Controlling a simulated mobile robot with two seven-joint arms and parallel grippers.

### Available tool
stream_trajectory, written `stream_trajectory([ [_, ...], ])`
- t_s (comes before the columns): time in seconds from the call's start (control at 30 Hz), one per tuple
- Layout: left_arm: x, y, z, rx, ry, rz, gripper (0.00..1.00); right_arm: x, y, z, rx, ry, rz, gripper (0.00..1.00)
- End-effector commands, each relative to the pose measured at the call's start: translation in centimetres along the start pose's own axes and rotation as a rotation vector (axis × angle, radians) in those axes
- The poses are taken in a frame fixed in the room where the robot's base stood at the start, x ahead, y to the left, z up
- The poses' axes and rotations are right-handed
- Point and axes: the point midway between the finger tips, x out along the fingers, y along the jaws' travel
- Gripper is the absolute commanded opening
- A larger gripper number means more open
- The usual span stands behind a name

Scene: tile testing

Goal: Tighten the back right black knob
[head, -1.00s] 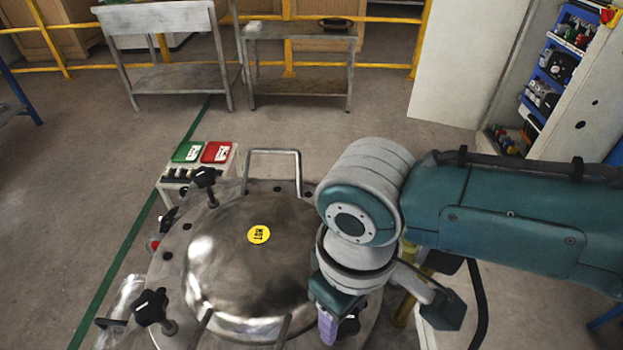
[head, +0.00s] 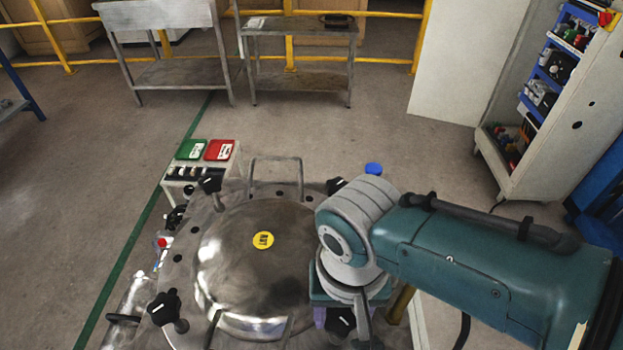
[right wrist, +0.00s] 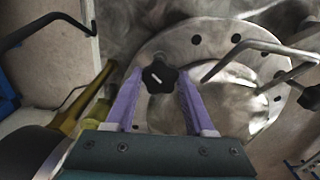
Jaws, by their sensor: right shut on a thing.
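A round steel lid (head: 235,270) with a yellow sticker is ringed by black knobs. In the head view one knob stands at its back left (head: 210,185), one at its front left (head: 164,308), and one at its back right (head: 337,186), partly behind my right arm. My right gripper (right wrist: 160,78), with purple fingers, is at the near-right knob (head: 341,322). In the right wrist view its fingertips flank this star-shaped knob (right wrist: 159,75) and are shut on it. The back-right knob is apart from the gripper. My left gripper is not in view.
A box with green and red panels (head: 205,150) stands behind the lid. Steel bar handles (head: 275,160) rise from the lid. A blue cap (head: 373,168) shows behind my right arm. Two metal tables (head: 300,60) stand far back, with open floor before them.

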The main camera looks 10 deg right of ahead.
Motion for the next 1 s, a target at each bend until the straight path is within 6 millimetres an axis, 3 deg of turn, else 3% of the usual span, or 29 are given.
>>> stream_trajectory([
  [0.67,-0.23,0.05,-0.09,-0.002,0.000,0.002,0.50,-0.08,-0.06,-0.12,0.060,0.003,-0.002,0.00],
  [0.7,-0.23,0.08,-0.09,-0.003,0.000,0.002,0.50,-0.08,-0.06,-0.12,0.060,0.003,-0.002,0.57],
  [0.93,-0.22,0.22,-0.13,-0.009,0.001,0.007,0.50,-0.05,-0.03,-0.09,0.059,0.002,-0.001,0.83],
  [1.0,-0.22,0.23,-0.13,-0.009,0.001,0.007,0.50,-0.04,-0.02,-0.07,0.059,0.002,-0.001,0.84],
])
